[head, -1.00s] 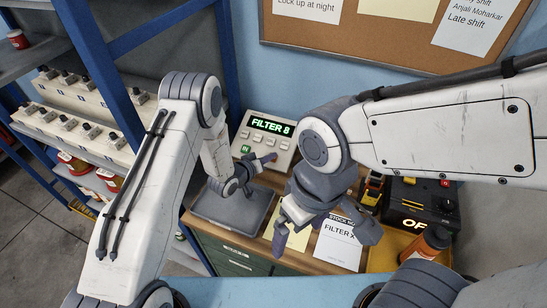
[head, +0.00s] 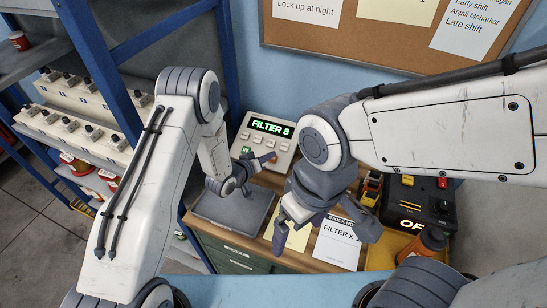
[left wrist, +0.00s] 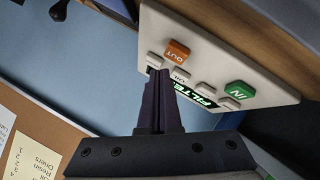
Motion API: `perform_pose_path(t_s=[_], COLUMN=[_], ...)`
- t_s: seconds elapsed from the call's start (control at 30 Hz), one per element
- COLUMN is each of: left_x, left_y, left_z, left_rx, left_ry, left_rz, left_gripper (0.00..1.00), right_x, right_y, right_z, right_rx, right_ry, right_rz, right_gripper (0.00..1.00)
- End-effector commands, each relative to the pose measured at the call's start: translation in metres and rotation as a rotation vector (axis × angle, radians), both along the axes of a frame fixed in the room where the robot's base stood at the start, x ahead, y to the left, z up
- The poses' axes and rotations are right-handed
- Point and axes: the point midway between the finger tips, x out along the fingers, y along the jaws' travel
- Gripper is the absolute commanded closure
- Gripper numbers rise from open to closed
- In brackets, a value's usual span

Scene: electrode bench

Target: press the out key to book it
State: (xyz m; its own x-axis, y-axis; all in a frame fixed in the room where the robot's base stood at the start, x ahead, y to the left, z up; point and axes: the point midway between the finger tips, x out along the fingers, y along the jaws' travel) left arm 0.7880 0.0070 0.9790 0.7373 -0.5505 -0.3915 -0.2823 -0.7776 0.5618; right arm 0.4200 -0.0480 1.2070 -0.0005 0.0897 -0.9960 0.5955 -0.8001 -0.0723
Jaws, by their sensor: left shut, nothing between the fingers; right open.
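The keypad box (head: 283,157) stands at the back of the bench, its display (head: 270,127) reading FILTER 8. In the left wrist view its orange OUT key (left wrist: 176,51) and green IN key (left wrist: 237,90) show, with grey keys between. My left gripper (left wrist: 158,74) is shut and empty. Its tips are over the keypad face in that view, close to a grey key and a little beside the OUT key; contact cannot be told. In the head view the left gripper (head: 262,162) partly covers the keypad's lower right. My right gripper (head: 322,238) is open and empty above the bench papers.
A grey tray (head: 222,222) lies left of a yellow note (head: 292,237) and a FILTER X stock card (head: 337,248). Blue-framed shelves (head: 112,70) stand at left.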

Motion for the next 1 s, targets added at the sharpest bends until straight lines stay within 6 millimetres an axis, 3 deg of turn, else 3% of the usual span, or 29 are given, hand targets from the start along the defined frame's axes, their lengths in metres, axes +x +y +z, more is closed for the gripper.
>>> perform_pose_path(t_s=[0.4, 1.0], left_x=[-0.014, -0.014], left_y=[0.006, 0.006], left_z=[0.04, 0.039], left_rx=[0.0, 0.0], left_ry=[0.0, 0.0], left_rz=[0.0, 0.0], left_gripper=[1.0, 1.0], right_x=[0.0, 0.0], right_y=[0.0, 0.0], right_z=[0.031, 0.03], right_rx=[0.0, 0.0], right_ry=[0.0, 0.0], right_rz=[0.0, 0.0], right_gripper=[0.01, 0.01])
